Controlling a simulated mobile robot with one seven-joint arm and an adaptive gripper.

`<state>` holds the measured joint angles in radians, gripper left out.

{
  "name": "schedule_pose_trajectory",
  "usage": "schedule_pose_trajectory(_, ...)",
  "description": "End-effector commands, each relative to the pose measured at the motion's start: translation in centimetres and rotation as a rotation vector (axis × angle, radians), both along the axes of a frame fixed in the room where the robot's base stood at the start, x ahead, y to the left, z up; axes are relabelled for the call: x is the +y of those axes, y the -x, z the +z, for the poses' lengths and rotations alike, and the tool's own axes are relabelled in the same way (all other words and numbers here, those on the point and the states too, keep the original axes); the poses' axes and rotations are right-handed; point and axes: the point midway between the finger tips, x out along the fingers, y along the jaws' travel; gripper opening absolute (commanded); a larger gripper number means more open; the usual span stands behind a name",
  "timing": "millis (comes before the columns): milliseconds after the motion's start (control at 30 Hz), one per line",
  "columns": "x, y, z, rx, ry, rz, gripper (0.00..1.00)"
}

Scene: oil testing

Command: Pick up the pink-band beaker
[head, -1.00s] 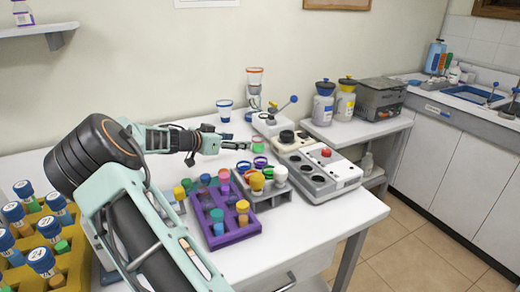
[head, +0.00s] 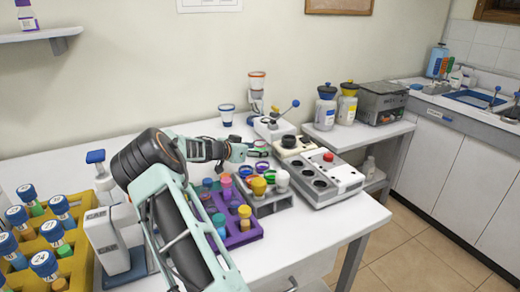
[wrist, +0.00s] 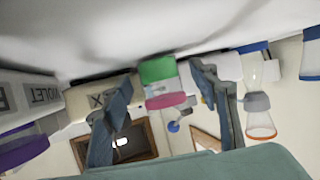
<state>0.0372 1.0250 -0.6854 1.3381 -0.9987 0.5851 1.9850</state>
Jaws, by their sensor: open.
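The pink-band beaker (wrist: 160,82) shows in the wrist view with green and a pink band, the picture being upside down. It lies between the two spread fingers of my gripper (wrist: 162,105), which is open, with gaps to both sides. In the head view my gripper (head: 243,152) is low over the table, reaching right to the beaker's spot behind the coloured cups. The beaker is mostly hidden there by the gripper. I cannot tell whether the fingers touch it.
A purple rack (head: 243,238) of coloured vials and a grey rack (head: 268,205) of cups stand in front of the gripper. A white machine with a red knob (head: 330,170) stands right. A blue-rimmed cup (head: 227,113) and an orange-rimmed beaker (head: 257,82) stand behind.

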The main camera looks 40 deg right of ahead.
Motion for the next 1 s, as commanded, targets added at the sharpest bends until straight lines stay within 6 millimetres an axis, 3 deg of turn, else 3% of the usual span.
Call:
schedule_pose_trajectory(200, 0.0, -0.1, 0.0, 0.0, 0.0, 0.001, 0.53)
schedule_pose_trajectory(600, 0.0, -0.1, 0.0, 0.0, 0.0, 0.001, 0.09)
schedule_pose_trajectory(867, 0.0, -0.1, 0.4, -0.001, 0.001, 0.001, 0.09)
schedule_pose_trajectory(1000, 0.0, -0.1, 2.2, -0.004, 0.001, 0.002, 0.09)
